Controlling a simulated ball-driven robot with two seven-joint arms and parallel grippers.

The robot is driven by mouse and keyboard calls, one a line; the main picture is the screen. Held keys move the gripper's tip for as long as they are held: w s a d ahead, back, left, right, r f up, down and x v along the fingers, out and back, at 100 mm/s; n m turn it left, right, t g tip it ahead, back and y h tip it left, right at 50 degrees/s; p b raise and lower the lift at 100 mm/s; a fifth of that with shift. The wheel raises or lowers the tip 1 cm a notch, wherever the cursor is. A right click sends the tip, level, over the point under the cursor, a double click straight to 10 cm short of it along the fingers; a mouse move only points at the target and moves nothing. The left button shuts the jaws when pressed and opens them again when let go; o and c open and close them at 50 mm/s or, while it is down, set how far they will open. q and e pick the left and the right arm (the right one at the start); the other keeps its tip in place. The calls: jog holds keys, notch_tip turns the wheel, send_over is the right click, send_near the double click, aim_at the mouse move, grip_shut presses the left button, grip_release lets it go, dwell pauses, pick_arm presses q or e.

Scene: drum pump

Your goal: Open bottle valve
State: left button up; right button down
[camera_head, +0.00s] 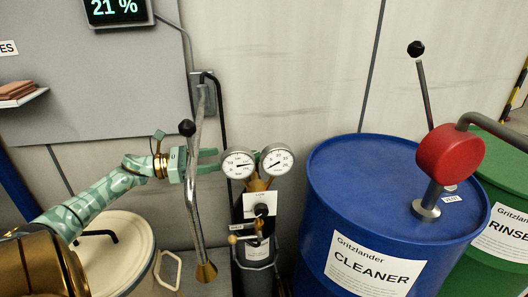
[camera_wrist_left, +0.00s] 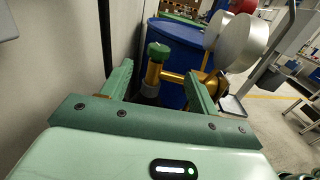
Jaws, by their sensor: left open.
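The gas bottle (camera_head: 252,262) is a dark cylinder standing left of the blue drum, with two round gauges (camera_head: 239,164) at its top. Its valve shows in the left wrist view as a green knob (camera_wrist_left: 159,50) on a brass body (camera_wrist_left: 153,73). In the head view the knob is hidden around the gauges. My left gripper (camera_head: 214,160) is open and empty, just left of the gauges, its fingers pointing right. In the left wrist view, the knob appears between the fingers (camera_wrist_left: 158,76), seemingly beyond their tips; I see no contact. My right gripper is not in view.
A blue CLEANER drum (camera_head: 384,187) with a red pump (camera_head: 450,153) stands right of the bottle, a green RINSE drum (camera_head: 503,185) beyond. A white-lidded drum (camera_head: 118,245) stands lower left.

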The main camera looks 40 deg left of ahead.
aim_at(259, 154)
pick_arm(q)
jog(key=b+x, duration=0.3)
jog(key=x, duration=1.1)
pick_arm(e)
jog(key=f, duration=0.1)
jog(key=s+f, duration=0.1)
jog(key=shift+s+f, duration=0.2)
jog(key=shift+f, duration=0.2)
pick_arm(q)
jog(key=shift+c, duration=0.2)
